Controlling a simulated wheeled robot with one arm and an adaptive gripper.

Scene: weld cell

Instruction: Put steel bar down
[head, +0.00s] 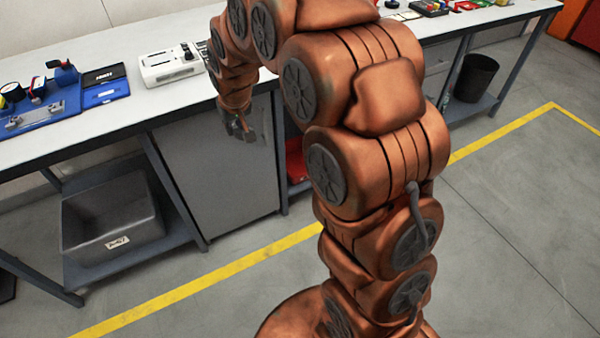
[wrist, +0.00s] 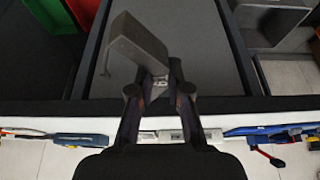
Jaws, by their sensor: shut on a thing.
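My gripper (wrist: 158,88) is shut on the steel bar (wrist: 140,42), a plain grey block. In the wrist view the bar sticks out past the fingertips and sits tilted, with part of its near end hidden between the fingers. Behind it are a grey cabinet panel and the dark edge of the bench. In the head view my gripper (head: 239,127) hangs at the end of the bent arm, in front of the grey cabinet door. The bar is too small there to make out clearly.
The white workbench (head: 135,100) carries a blue tray (head: 48,112) with tools, a blue case (head: 104,86) and a white device (head: 170,65). A grey bin (head: 110,215) stands on the lower shelf. A black bucket (head: 477,78) is at right. A yellow line (head: 215,275) crosses the floor.

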